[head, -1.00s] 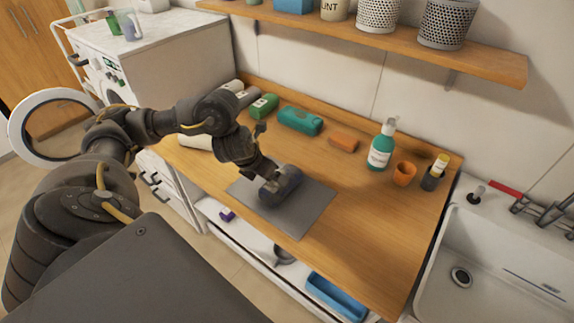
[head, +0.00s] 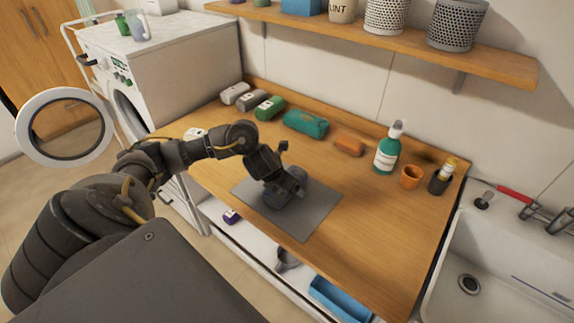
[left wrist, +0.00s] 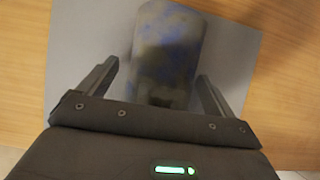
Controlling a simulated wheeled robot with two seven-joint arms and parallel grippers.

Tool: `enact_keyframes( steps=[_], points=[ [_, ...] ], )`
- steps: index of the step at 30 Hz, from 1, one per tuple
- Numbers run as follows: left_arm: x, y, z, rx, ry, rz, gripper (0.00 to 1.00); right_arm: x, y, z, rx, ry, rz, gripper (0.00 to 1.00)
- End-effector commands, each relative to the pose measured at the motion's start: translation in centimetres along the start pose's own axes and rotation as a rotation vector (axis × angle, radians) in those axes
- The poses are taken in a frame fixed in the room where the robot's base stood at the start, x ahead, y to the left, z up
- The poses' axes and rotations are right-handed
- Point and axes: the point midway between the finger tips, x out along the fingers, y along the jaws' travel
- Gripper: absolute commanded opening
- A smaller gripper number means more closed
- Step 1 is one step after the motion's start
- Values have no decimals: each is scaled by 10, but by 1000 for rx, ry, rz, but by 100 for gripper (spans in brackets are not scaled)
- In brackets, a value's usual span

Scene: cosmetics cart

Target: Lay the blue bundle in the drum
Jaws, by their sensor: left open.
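The blue bundle (head: 281,201) is a dark, mottled blue roll lying on a grey mat (head: 318,211) on the wooden counter. My left gripper (head: 290,188) is over it and hides part of it in the head view. In the left wrist view the bundle (left wrist: 166,50) lies between the two spread fingers of my left gripper (left wrist: 157,78), with a gap visible on each side. The washing machine's drum opening (head: 126,106) is at the left, mostly edge-on, and its inside is hardly visible. Its round door (head: 24,128) stands open. My right gripper is not in view.
Rolled bundles in white, grey, green (head: 270,107) and teal (head: 306,123) line the counter's back. An orange block (head: 349,145), green bottle (head: 386,155), orange cup (head: 411,177) and dark cup stand right. A shelf (head: 400,37) overhangs the back; a sink (head: 500,250) is right.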

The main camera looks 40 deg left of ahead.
Motion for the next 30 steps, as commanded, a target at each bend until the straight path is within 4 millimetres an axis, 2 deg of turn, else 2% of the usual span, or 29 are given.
enact_keyframes(
  steps=[8, 21, 30],
  points=[
    [4, 0, 0, 0, -1, 1, 91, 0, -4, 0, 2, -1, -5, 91],
    [4, 0, 1, 0, -2, 1, 35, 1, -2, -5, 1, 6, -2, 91],
    [1, 0, 2, 0, -3, 0, 33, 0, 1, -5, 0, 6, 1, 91]
  ],
)
